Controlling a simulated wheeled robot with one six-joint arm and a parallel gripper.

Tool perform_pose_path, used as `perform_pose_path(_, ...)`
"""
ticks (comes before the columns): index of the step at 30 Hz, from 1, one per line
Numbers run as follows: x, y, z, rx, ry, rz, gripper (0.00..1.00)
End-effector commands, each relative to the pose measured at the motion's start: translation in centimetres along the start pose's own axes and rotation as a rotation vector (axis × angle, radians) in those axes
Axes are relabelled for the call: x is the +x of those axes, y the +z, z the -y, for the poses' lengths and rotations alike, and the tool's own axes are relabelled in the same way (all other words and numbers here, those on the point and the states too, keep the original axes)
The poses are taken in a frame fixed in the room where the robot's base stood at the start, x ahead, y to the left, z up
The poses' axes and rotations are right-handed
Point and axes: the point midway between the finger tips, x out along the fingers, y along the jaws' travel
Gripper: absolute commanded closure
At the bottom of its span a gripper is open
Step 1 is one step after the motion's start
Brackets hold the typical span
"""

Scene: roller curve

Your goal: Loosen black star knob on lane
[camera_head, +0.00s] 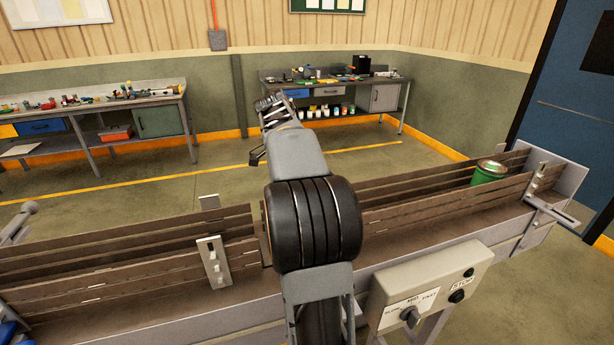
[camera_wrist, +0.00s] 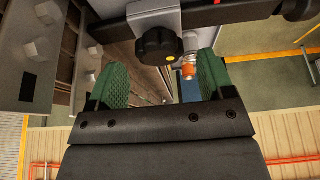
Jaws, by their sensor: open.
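The black star knob (camera_wrist: 160,45) shows in the wrist view, on a grey metal bracket (camera_wrist: 150,14) at the top middle. It has a small yellow dot on its face. My gripper (camera_wrist: 161,82) is open, with one green-padded finger at lower left and one at lower right of the knob. The knob lies beyond the fingertips, roughly centred between them, with nothing held. In the head view my arm crosses over the lane (camera_head: 430,212). I cannot make out the knob there.
A small orange and metal piece (camera_wrist: 189,68) sits beside the knob. A green can (camera_head: 489,173) stands on the lane's right part. A control box (camera_head: 425,290) with a dial and buttons stands in front. Workbenches (camera_head: 90,100) line the back wall, with open floor before them.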

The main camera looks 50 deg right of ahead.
Motion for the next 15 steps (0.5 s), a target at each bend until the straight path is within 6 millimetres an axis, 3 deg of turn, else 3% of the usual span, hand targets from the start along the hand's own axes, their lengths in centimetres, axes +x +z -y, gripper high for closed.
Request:
perform_pose_path(6, 1.6, 0.1, 0.0, -0.002, 0.000, 0.000, 0.25)
perform_pose_path(15, 2.0, 0.1, 0.0, -0.001, -0.001, 0.000, 0.25)
